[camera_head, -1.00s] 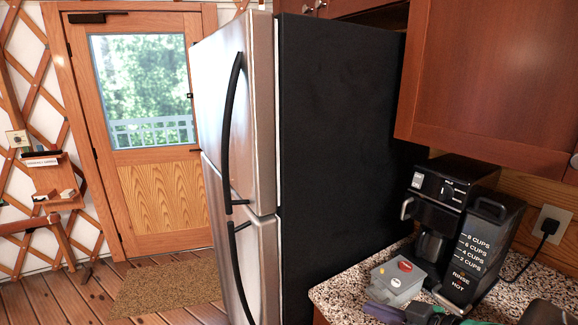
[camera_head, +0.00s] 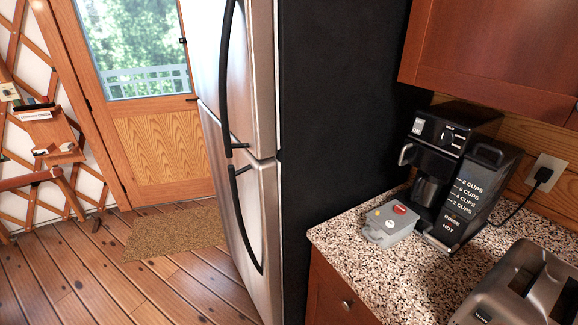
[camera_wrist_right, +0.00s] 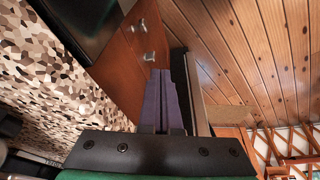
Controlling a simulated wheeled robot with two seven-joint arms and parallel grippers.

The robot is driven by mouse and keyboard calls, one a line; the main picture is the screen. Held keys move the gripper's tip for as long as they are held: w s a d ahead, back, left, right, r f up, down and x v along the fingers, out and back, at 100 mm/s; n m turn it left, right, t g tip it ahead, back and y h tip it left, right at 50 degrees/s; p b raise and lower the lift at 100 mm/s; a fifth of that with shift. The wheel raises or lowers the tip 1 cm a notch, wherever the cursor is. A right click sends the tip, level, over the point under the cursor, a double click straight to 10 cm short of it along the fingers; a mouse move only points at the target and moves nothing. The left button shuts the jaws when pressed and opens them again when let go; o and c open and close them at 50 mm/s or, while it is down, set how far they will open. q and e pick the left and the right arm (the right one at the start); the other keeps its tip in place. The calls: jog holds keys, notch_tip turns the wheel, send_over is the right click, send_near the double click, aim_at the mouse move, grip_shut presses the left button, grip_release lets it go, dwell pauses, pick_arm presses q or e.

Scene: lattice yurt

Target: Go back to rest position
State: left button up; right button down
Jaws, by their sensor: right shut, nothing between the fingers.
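My right gripper (camera_wrist_right: 161,76) shows only in the right wrist view. Its two purple fingers lie together, shut with nothing between them. It is beside the speckled counter (camera_wrist_right: 45,85), with the wood cabinet front (camera_wrist_right: 125,60) behind the fingers and the plank floor to the right. In the head view neither gripper is visible. My left gripper shows in no view.
The granite counter (camera_head: 345,238) holds a grey box (camera_head: 391,224) with a red button, a coffee maker (camera_head: 445,165) and a toaster (camera_head: 525,285). The refrigerator (camera_head: 335,130) stands left of it. The plank floor (camera_head: 85,275) and mat (camera_head: 175,230) are clear.

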jog(key=s+f+g+b, duration=0.1)
jog(key=s+f, duration=0.1)
jog(key=f, duration=0.8)
jog(key=s+f+b, duration=0.1)
jog(key=s+f, duration=0.1)
jog(key=f, duration=0.9)
jog(key=s+d+f+g+b, duration=0.1)
jog(key=s+d+f+b, duration=0.1)
jog(key=s+f, duration=1.2)
jog(key=shift+s+d+f, duration=0.2)
jog(key=shift+s+d, duration=0.45)
jog(key=shift+s, duration=0.3)
